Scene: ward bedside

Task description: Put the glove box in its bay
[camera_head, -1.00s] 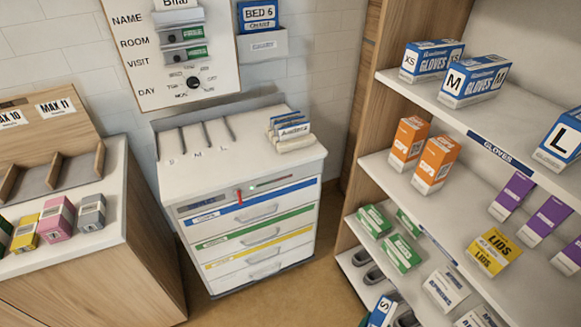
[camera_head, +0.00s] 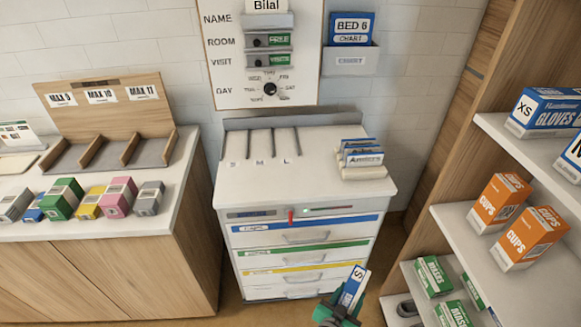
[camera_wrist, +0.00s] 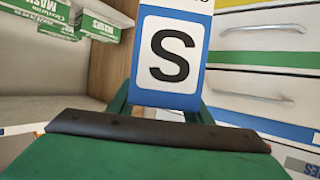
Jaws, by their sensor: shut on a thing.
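The glove box (camera_head: 353,287) is blue and white with a large black S on its white label. In the wrist view the box (camera_wrist: 172,55) stands up between the green fingers of my gripper (camera_wrist: 165,115). In the head view my gripper (camera_head: 338,312) is at the bottom edge, shut on the box, in front of the cart's lower drawers. The bays are on the white cart top (camera_head: 255,182), split by dark dividers (camera_head: 273,142) and marked S, M and L. These bays look empty. The box is below and to the right of them in the picture.
A stack of cards (camera_head: 362,158) sits on the cart's right side. The shelf unit at right holds orange cup boxes (camera_head: 500,205), green mask boxes (camera_head: 433,277) and an XS glove box (camera_head: 545,110). A counter at left holds several small boxes (camera_head: 63,198).

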